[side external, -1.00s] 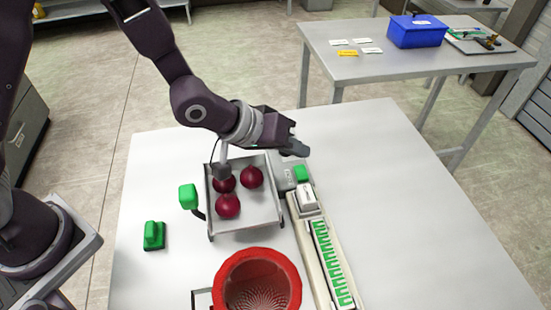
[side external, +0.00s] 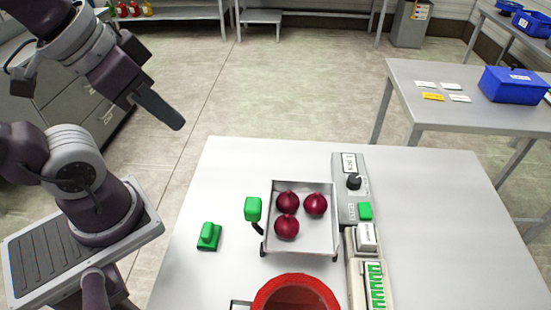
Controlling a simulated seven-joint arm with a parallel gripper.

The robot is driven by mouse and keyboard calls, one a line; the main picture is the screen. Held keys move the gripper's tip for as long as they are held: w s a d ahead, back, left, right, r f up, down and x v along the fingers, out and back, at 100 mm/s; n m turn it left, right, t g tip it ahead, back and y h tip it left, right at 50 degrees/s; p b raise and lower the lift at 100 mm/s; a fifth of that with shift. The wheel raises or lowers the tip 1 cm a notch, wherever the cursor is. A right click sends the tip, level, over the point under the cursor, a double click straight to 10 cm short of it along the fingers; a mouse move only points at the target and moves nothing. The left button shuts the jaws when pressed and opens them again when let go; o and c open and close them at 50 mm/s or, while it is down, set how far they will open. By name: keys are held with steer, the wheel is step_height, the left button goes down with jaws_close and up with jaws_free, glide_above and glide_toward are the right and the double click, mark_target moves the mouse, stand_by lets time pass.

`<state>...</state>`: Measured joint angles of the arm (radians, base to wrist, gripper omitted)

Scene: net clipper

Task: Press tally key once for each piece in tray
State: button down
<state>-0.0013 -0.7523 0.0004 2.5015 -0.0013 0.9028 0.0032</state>
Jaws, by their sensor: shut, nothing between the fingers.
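A metal tray (side external: 328,240) stands on the white table and holds three dark red, onion-like pieces (side external: 287,227), grouped toward its far side. Right of the tray is a grey control box (side external: 347,196) with a black knob (side external: 354,181) and a green key (side external: 365,211). A white block (side external: 366,237) sits just nearer than that key, above a strip with green marks (side external: 375,285). Which of these is the tally key, I cannot tell. My gripper (side external: 177,121) is shut and empty, raised at the upper left, well apart from the tray and keys.
A green-handled lever (side external: 253,209) stands at the tray's left side. A small green block (side external: 209,236) lies farther left. A red bowl-like container (side external: 295,290) is in front of the tray. The table's right side (side external: 445,230) is clear. A second table (side external: 480,120) stands behind.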

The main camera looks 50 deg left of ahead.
steer(key=shift+w+r, duration=0.1)
steer(key=w+d+r+m+g, duration=0.1)
steer(key=w+d+r+m, duration=0.2)
steer(key=w, duration=0.4)
steer(key=m+g, duration=0.5)
steer(key=m, duration=0.1)
glide_above(365, 209)
step_height(365, 209, down, 11)
steer(key=shift+f, duration=0.1)
step_height(365, 209, down, 14)
